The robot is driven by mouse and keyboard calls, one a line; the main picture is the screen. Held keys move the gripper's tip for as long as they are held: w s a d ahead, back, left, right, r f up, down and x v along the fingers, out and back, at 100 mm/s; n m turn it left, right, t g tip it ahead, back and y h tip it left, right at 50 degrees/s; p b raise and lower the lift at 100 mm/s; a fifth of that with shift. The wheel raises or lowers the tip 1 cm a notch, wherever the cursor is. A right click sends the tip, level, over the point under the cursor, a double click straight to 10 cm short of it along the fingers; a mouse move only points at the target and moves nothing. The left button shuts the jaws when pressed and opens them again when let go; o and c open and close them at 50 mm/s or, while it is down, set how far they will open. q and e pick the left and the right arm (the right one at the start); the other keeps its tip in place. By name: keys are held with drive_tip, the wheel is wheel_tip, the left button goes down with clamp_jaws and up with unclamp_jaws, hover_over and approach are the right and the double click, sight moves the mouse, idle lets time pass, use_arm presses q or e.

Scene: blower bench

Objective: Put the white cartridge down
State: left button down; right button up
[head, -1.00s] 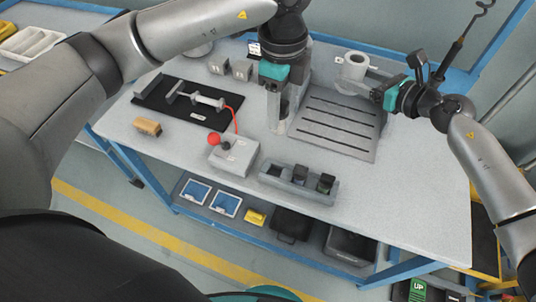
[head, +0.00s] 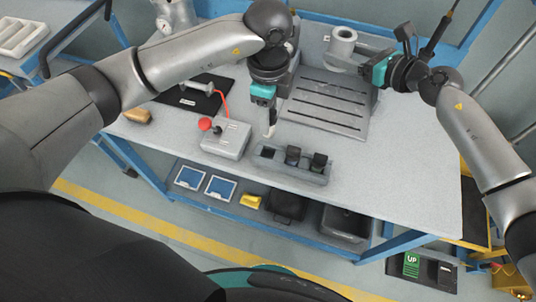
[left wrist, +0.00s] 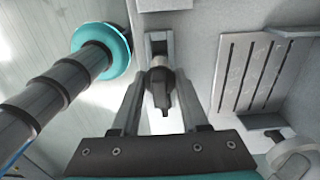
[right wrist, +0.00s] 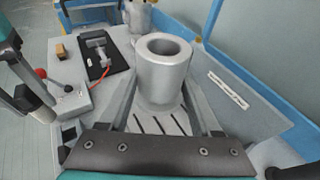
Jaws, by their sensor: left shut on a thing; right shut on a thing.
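My left gripper (head: 267,122) is shut on the white cartridge (head: 269,131), which shows as a small pale piece at the fingertips. It hangs just behind the left end of the grey three-bay holder (head: 290,176). In the left wrist view a dark, narrow part (left wrist: 160,92) shows between the fingers; I cannot tell whether it belongs to the cartridge. The holder's left bay looks empty; the other two hold black pieces. My right gripper (head: 373,70) is shut on a grey hollow cylinder (head: 342,42), which also shows in the right wrist view (right wrist: 163,75).
A grey box with a red knob (head: 226,140) stands left of the holder. A black mat (head: 200,100) with a metal part lies behind it. A slotted plate (head: 325,103) lies under the cylinder. The bench (head: 405,170) is clear at right.

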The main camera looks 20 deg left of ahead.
sight(268, 145)
use_arm(q)
wheel_tip(268, 145, down, 11)
drive_tip(key=shift+r, duration=0.1)
idle(0.3)
drive_tip(key=shift+f, duration=0.35)
drive_tip(key=shift+c, duration=2.1)
unclamp_jaws()
wheel_tip(268, 145, up, 13)
drive_tip(key=shift+f, duration=0.15)
drive_tip(key=shift+c, duration=0.4)
